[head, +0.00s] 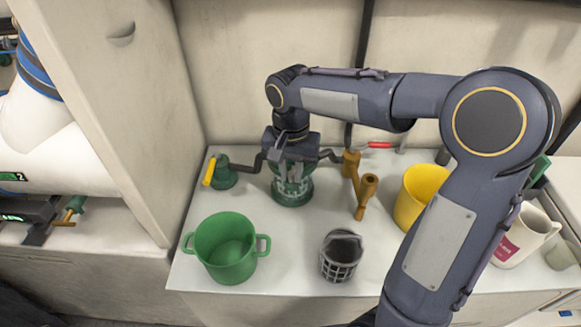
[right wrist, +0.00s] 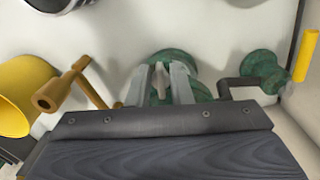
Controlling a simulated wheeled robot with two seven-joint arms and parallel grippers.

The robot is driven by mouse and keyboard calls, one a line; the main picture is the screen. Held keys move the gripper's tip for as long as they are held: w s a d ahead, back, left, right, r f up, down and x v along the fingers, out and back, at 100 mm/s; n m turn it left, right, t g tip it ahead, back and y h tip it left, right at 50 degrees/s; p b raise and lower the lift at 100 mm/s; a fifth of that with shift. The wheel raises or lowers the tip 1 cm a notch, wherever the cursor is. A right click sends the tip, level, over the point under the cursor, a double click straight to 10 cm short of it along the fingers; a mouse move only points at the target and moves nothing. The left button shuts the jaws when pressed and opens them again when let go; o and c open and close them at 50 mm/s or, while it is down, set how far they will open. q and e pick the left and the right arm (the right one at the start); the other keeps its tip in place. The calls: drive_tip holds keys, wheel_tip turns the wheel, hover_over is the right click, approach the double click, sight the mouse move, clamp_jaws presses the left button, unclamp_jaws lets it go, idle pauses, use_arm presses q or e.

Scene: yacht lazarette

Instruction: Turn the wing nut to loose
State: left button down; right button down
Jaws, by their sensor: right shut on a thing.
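A green round fitting (head: 292,198) stands on the white counter, with dark pipes running to both sides; it also shows in the right wrist view (right wrist: 190,62). My right gripper (head: 292,180) points down onto the top of this fitting. In the right wrist view its two grey fingers (right wrist: 166,72) are shut on a small tan piece between them, which looks like the wing nut (right wrist: 160,92). The fingers cover most of it, so its angle and how tight it sits cannot be told.
A green valve with a yellow handle (head: 209,172) is left of the fitting, brown valve parts (head: 366,190) right. A green pot (head: 228,252) and grey basket (head: 341,256) stand in front. A yellow cup (head: 416,193) and white mug (head: 523,238) are at right. A cabinet wall (head: 110,80) bounds the left.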

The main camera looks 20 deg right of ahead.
sight(292, 175)
idle(0.5)
drive_tip(key=c, duration=1.6)
unclamp_jaws()
wheel_tip(292, 175, up, 8)
drive_tip(key=shift+f+p, duration=0.1)
drive_tip(key=shift+p, duration=0.55)
drive_tip(key=s+n+t+y+p, duration=0.1)
drive_tip(key=s+n+t+p, duration=0.1)
drive_tip(key=s, duration=0.4)
drive_tip(key=s+r+n+t+y+p, duration=0.1)
drive_tip(key=s+n+p, duration=0.1)
drive_tip(key=s, duration=0.5)
drive_tip(key=s+r+n+t+y+p, duration=0.1)
drive_tip(key=s+t+p, duration=0.1)
drive_tip(key=s, duration=0.4)
drive_tip(key=shift+s+a+n+t+y+p, duration=0.3)
drive_tip(key=shift+s+n+y+p, duration=0.1)
drive_tip(key=shift+p, duration=0.5)
